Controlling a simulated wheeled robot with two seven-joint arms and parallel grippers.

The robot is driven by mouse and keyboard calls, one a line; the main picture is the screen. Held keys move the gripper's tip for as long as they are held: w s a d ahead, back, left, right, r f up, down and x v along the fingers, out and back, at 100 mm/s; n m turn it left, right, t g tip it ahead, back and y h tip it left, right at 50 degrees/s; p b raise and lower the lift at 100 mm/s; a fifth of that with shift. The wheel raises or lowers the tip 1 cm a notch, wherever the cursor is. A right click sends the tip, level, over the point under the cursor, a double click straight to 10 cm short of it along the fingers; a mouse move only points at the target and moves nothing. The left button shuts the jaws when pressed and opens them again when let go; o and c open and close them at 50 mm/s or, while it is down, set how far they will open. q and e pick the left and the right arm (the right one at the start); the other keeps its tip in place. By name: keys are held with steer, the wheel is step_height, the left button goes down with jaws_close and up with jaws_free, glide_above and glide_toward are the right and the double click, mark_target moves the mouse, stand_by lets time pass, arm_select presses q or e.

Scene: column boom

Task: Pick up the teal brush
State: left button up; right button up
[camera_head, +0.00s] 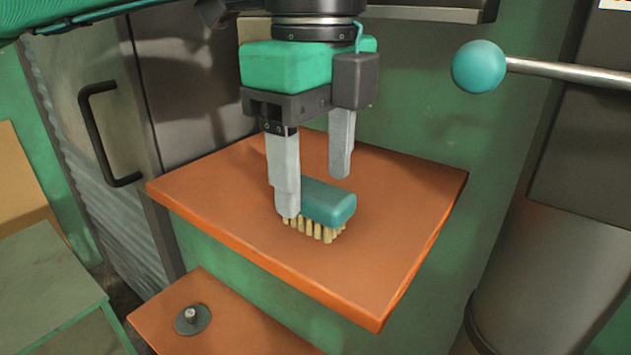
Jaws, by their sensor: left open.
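The teal brush (326,203) sits bristles down on an orange shelf (390,255), near its middle. It has a teal block back and pale tan bristles. My left gripper (313,197) points down at it from above and is open. One grey finger is in front of the brush's left end and hides part of it. The other finger is farther back, with its tip above and behind the brush. I cannot tell whether either finger touches the brush. My right gripper is not in view.
A lower orange surface (228,325) holds a small grey disc with a knob (193,319). A metal rod with a teal ball (479,67) juts in at the upper right. A dark handle (97,135) is on the grey door at left. The shelf around the brush is clear.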

arm_select(q)
steer(key=shift+f, duration=0.95)
steer(key=c, duration=1.1)
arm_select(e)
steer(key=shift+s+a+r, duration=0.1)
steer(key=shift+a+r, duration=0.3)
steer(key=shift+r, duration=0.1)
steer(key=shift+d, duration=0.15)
arm_select(q)
steer(key=shift+r, duration=0.5)
step_height(320, 180, up, 9)
steer(key=b, duration=0.4)
step_height(320, 180, up, 9)
steer(key=p, duration=0.2)
glide_above(317, 188)
steer(key=shift+r, duration=0.55)
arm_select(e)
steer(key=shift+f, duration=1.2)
